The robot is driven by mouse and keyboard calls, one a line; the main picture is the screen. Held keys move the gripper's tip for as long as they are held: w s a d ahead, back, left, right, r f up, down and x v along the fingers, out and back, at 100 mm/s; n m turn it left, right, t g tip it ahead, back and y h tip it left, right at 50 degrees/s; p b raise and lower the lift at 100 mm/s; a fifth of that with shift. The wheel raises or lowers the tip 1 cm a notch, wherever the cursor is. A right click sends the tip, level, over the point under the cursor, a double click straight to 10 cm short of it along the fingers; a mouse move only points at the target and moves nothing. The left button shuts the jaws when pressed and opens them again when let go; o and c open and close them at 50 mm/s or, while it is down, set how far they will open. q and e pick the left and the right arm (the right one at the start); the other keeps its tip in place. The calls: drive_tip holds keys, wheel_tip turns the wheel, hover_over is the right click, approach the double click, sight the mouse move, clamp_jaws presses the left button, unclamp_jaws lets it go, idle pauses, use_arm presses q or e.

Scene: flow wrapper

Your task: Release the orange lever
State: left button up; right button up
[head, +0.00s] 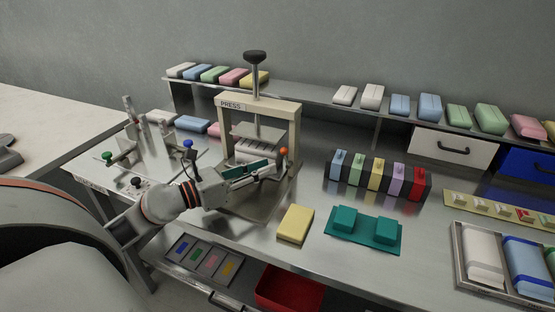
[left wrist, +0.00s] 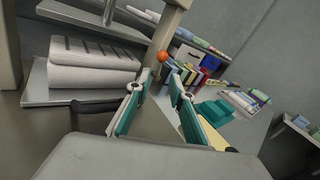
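The press (head: 228,105) stands at the back of the steel table, with a black knob (head: 255,57) on its column. The orange lever (head: 284,151) shows as an orange ball at the press's right post. In the left wrist view the orange ball (left wrist: 162,57) is just beyond my fingertips, between their lines. My left gripper (head: 264,170) is in front of the press, just left of and below the ball. Its teal-padded fingers (left wrist: 162,82) are apart, with nothing between them. The lever's shaft is hard to make out. My right gripper is not in view.
A white ribbed stack (left wrist: 90,68) lies in the press, close to my left gripper. A yellow block (head: 295,224), a teal tray (head: 363,232) and a row of coloured blocks (head: 376,174) stand to the right. Table between press and coloured row is clear.

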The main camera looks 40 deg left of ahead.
use_arm(q)
drive_tip(key=shift+p+x, duration=0.5)
drive_tip(key=shift+x, duration=2)
clamp_jaws()
